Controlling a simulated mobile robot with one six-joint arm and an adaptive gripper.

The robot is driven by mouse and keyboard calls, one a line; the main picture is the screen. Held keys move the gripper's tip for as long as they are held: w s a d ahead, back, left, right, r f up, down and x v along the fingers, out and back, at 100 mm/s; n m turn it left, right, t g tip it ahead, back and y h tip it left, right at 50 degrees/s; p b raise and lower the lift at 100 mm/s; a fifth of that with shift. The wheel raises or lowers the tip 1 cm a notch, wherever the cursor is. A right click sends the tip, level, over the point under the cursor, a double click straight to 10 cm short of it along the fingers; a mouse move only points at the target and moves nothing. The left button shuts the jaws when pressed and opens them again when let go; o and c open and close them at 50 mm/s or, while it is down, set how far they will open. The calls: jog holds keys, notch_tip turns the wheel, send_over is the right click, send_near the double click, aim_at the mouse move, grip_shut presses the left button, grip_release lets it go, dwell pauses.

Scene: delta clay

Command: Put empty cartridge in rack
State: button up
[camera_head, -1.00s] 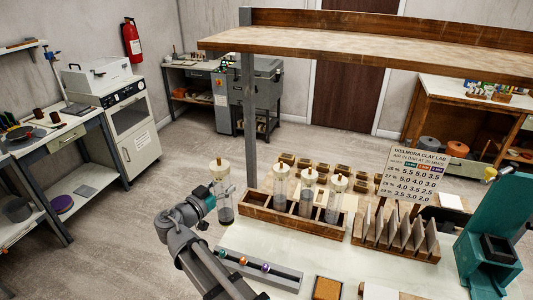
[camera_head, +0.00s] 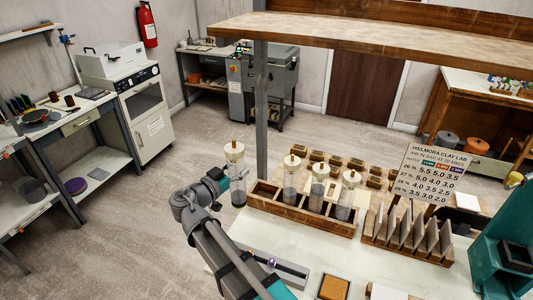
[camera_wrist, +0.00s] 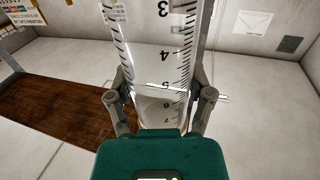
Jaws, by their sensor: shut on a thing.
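My gripper (camera_head: 228,182) is shut on a clear cartridge (camera_head: 237,176) with a pale cap. The cartridge is upright, just left of the wooden rack (camera_head: 305,222), and looks dark at its bottom. In the wrist view, the fingers (camera_wrist: 162,100) grip both sides of the cartridge (camera_wrist: 158,50), whose scale marks show and whose wall is clear there. Three capped cartridges stand in the rack: one left (camera_head: 291,178), one middle (camera_head: 318,186), one right (camera_head: 347,195). The rack's left end looks empty. Whether the held cartridge touches the rack cannot be told.
A grey post (camera_head: 261,110) rises behind the rack to a wooden shelf (camera_head: 390,35). A rack of upright tiles (camera_head: 408,242) and a sign (camera_head: 432,172) stand to the right. A grey tray (camera_head: 278,268) lies in front. Small wooden blocks are behind.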

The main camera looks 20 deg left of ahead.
jog(key=w+d+f+b, duration=0.1)
jog(key=w+f+b, duration=0.1)
jog(key=w, duration=0.5)
jog(key=w+d+f+b, duration=0.2)
jog(key=w, duration=0.6)
jog(key=shift+d+f+m+h, duration=0.15)
jog(key=shift+d+m+h, duration=0.15)
jog(key=shift+h, duration=0.1)
jog(key=shift+s+f+b, duration=0.1)
jog(key=shift+f+b, duration=0.1)
jog(key=shift+b, duration=0.1)
notch_tip(320, 180, down, 7)
jog(key=b, duration=0.6)
jog(key=shift+r+b, duration=0.15)
jog(key=shift+b, duration=0.2)
jog(key=shift+f, duration=0.2)
jog(key=o, duration=1.2)
jog(key=shift+o, duration=0.2)
jog(key=v, duration=1.2)
jog(key=shift+r, duration=0.25)
jog(key=shift+r, duration=0.15)
